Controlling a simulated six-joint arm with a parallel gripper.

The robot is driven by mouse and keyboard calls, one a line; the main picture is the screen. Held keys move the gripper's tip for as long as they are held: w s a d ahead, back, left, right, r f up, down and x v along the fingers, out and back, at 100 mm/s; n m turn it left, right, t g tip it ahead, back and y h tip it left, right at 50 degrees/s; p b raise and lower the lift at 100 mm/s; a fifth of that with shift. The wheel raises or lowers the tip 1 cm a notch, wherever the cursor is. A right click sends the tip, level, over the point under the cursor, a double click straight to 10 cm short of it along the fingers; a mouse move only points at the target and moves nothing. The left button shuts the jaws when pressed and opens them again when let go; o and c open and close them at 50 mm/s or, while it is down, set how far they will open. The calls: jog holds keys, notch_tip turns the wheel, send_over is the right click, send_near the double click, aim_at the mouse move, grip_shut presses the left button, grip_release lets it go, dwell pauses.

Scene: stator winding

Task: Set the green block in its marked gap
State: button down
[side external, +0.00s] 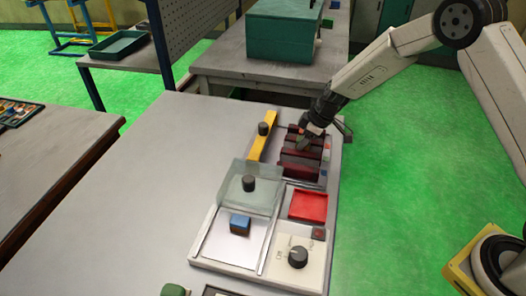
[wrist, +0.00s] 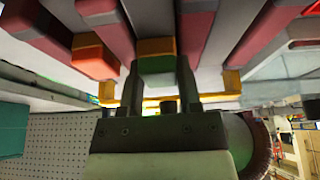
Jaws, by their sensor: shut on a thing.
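The dark red ridged stator piece (side external: 299,168) lies at the back right of the work board, with gaps between its bars. My gripper (side external: 303,140) points down at its far bars in the side view. In the wrist view the two fingers of my gripper (wrist: 160,85) are shut on a block (wrist: 157,64) that shows a green face below an orange edge, taken as the green block. Red bars with grey gaps (wrist: 195,35) spread out around the fingers. The block is hidden in the side view, and I cannot tell whether it sits in a gap.
A yellow bar (side external: 257,150) with a black knob lies left of the stator piece. A clear cover (side external: 262,194) with a knob stands nearer, by a blue block (side external: 240,222). A red tray (side external: 308,205) and a dial (side external: 298,257) are on the right. The table's left is clear.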

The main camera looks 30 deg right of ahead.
grip_release()
dwell(0.3)
jog(key=shift+r, duration=0.15)
jog(key=shift+r, duration=3.35)
jog(key=shift+s, duration=0.1)
jog(key=s+d+r+m+h, duration=0.1)
jog(key=s+m, duration=0.3)
jog(key=s, duration=0.8)
jog(key=s+d+r+m+h, duration=0.2)
jog(key=s+m, duration=0.3)
jog(key=s, duration=0.8)
jog(key=shift+s+r+g, duration=0.15)
jog(key=shift+s+g, duration=0.1)
jog(key=shift+g, duration=0.05)
